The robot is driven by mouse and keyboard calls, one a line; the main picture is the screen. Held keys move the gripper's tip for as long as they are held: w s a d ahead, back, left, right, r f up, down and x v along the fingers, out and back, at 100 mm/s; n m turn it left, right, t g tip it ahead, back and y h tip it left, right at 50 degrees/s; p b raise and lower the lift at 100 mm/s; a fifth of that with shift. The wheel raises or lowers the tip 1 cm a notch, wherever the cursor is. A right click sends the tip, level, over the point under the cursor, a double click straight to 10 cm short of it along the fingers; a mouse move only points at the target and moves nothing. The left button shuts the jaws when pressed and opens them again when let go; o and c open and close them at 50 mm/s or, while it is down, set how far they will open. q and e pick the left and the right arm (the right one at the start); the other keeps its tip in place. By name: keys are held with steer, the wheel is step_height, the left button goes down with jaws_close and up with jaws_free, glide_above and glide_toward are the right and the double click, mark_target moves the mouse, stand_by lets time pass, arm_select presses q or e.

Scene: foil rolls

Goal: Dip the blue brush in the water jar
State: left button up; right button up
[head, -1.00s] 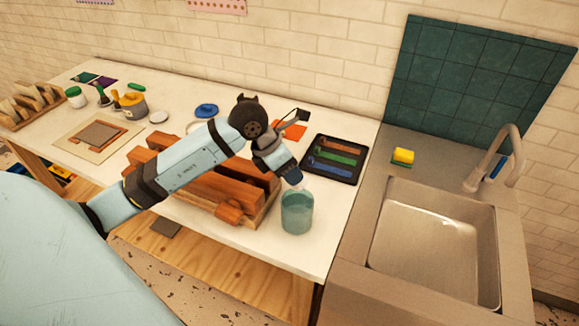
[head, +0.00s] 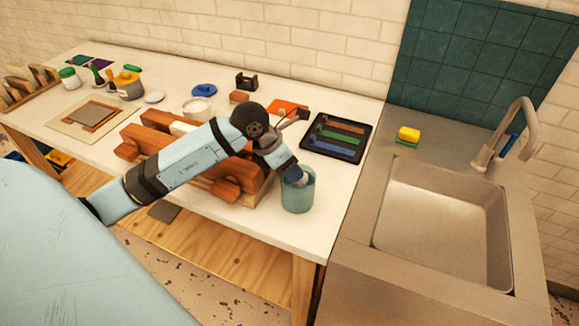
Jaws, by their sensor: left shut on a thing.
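The water jar (head: 298,200), a teal see-through vessel, stands upright near the front right edge of the white table. My left gripper (head: 297,179) points down at the jar's mouth, with its tips at or just inside the rim. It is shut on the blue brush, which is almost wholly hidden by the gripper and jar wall. I cannot tell whether the bristles touch the water. My right gripper is not in view.
A wooden rack (head: 228,188) stands close left of the jar, under my left arm. Behind the jar lies a black tray (head: 364,142) with colored strips. A sink (head: 440,215) and a yellow-green sponge (head: 408,135) are to the right.

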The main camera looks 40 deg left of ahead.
arm_select(q)
steer(key=shift+s+d+f, duration=0.1)
steer(key=shift+s+f, duration=0.05)
steer(key=shift+f, duration=0.2)
steer(key=shift+r, duration=0.1)
steer(key=shift+r+p, duration=0.45)
steer(key=shift+r, duration=0.15)
steer(key=shift+r+p, duration=1.5)
steer(key=shift+r, duration=1.45)
steer(key=shift+r+p, duration=0.95)
steer(key=shift+r, duration=1.1)
